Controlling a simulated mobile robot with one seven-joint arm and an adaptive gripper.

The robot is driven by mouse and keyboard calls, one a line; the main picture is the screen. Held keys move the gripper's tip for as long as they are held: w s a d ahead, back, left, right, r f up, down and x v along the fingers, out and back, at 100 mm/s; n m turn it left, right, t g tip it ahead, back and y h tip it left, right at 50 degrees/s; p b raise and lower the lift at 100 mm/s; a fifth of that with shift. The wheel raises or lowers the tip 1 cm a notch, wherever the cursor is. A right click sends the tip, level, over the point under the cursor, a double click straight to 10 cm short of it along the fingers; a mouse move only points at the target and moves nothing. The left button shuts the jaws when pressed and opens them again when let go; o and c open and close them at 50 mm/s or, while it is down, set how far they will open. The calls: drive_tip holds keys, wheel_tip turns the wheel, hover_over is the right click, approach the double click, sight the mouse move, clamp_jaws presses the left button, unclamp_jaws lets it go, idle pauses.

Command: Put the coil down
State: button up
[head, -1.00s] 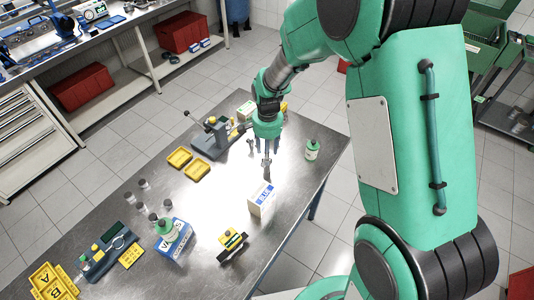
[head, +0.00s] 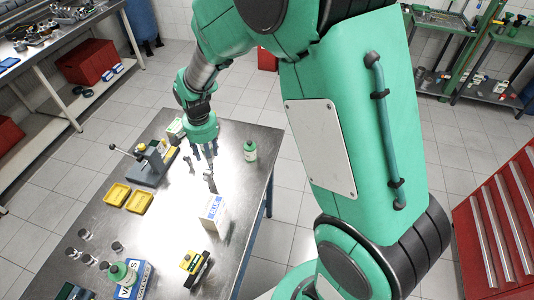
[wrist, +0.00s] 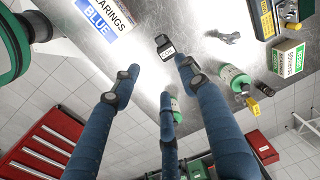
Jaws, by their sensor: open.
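The coil (wrist: 166,48), a small dark piece with a pale label, shows in the wrist view at the tabletop, between the tips of my upper fingers. In the head view a small dark piece (head: 211,184), probably the coil, is just below my fingertips. My gripper (head: 208,154) is pointing down over the steel table (head: 165,220). Its three blue fingers are spread apart in the wrist view (wrist: 160,82), with a gap around the coil. I cannot tell whether one fingertip still touches it.
A white and blue bearings box (head: 213,210) stands close in front of the gripper. A green bottle (head: 250,151) is to the right, a wrench (wrist: 222,37) nearby. A lever press (head: 150,163) and yellow trays (head: 127,198) are left. A red cabinet (head: 497,220) stands off the table.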

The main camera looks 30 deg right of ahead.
drive_tip(key=s+d+r+n+t, duration=0.2)
drive_tip(key=s+d+r+n, duration=0.1)
drive_tip(key=s+r, duration=0.7)
drive_tip(key=s+d+r+n+t, duration=0.25)
drive_tip(key=s+r, duration=0.55)
drive_tip(key=r, duration=0.5)
drive_tip(key=s+d+r+n, duration=0.2)
drive_tip(key=s, duration=0.8)
drive_tip(key=shift+s+d+r, duration=0.2)
drive_tip(key=shift+r, duration=0.2)
drive_tip(key=shift+f+t, duration=0.1)
drive_tip(key=shift+t, duration=0.15)
wheel_tip(320, 180, down, 8)
drive_tip(key=b, duration=0.8)
